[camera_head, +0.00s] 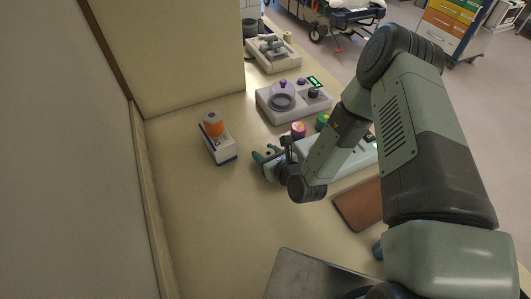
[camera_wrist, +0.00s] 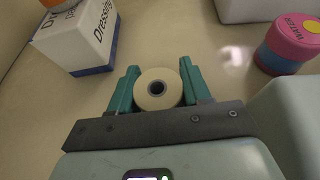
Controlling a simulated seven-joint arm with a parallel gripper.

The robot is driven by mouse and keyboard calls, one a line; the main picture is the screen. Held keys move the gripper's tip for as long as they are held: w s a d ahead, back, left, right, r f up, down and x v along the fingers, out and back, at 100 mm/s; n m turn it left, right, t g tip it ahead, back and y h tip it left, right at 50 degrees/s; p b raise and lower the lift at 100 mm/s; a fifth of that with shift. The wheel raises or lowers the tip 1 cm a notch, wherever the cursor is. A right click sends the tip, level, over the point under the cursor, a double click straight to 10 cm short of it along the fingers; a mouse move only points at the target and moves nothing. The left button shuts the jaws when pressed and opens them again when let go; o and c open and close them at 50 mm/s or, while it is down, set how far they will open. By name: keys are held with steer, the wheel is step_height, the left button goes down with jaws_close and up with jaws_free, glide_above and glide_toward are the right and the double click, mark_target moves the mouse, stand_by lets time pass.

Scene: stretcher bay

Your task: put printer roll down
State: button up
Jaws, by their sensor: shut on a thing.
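The printer roll (camera_wrist: 157,88) is a cream-white roll with a dark hollow core, its round end facing the wrist camera. My gripper (camera_wrist: 159,70) is shut on it, with one teal finger on each side. In the head view my gripper (camera_head: 266,154) is over the middle of the beige counter (camera_head: 210,220), just right of a white dressings box. The roll is mostly hidden there by the fingers. I cannot tell whether the roll touches the counter or is slightly above it.
The dressings box (camera_head: 219,146) carries an orange roll (camera_head: 213,124). A pink-lidded water jar (camera_head: 298,130) and a green-lidded jar (camera_head: 322,121) stand beyond my gripper. A white device with purple knobs (camera_head: 268,108) is behind. A brown board (camera_head: 360,206) lies right. The counter's front left is clear.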

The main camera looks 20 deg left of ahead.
steer(key=shift+f, duration=0.1)
steer(key=o, duration=1.1)
steer(key=shift+c, duration=0.2)
